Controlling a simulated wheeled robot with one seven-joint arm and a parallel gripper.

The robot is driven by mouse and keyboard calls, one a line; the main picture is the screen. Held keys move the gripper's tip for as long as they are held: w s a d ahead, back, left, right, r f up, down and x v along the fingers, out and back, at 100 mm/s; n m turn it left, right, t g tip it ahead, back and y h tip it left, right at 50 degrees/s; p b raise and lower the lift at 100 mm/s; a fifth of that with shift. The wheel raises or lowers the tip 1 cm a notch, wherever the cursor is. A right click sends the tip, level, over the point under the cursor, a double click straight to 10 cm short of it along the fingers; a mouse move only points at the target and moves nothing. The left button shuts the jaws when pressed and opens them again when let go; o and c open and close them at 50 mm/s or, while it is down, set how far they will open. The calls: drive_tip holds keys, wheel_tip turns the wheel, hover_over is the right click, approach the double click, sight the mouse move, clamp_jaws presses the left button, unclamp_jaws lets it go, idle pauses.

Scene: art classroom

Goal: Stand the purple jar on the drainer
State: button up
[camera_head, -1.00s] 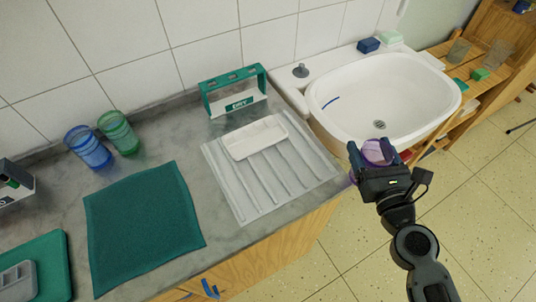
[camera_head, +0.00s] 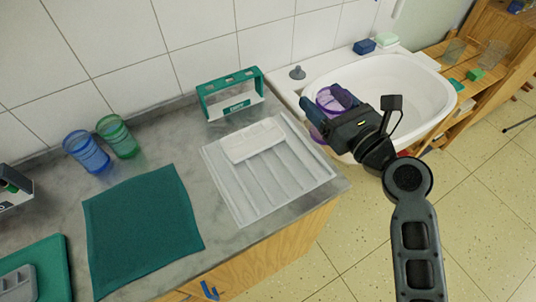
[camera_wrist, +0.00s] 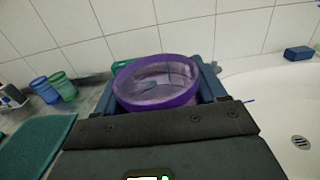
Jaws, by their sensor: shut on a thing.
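The purple jar (camera_head: 328,101) is clear with a purple tint and a purple rim. My gripper (camera_head: 333,100) is shut on it and holds it in the air at the left edge of the sink. In the wrist view the jar (camera_wrist: 157,84) sits upright between my two fingers, its open mouth towards the camera; its lower part is hidden by my gripper. The drainer (camera_head: 284,180) is a pale ribbed board on the counter, left of and below the jar in the head view. A white tray-like block (camera_head: 253,140) lies on its back left part.
A green-framed holder (camera_head: 233,94) stands behind the drainer. The white sink (camera_head: 412,84) is to the right. Blue (camera_head: 86,152) and green (camera_head: 118,137) cups stand at the left, near a green cloth (camera_head: 142,228). The drainer's front and right ribs are bare.

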drive_tip(key=shift+s+a+f+b, duration=0.5)
drive_tip(key=shift+s+a+f, duration=0.4)
drive_tip(key=shift+a+f, duration=0.8)
drive_tip(key=shift+s+a+f+b, duration=0.5)
drive_tip(key=shift+s+a+f, duration=0.45)
drive_tip(key=shift+a+f, duration=0.7)
drive_tip(key=shift+s+a+f+b, duration=0.5)
drive_tip(key=shift+s+a+f, duration=0.4)
drive_tip(key=shift+a+f, duration=0.8)
drive_tip(key=shift+d+f, duration=0.3)
drive_tip(key=shift+f, duration=0.15)
drive_tip(key=o, duration=1.2)
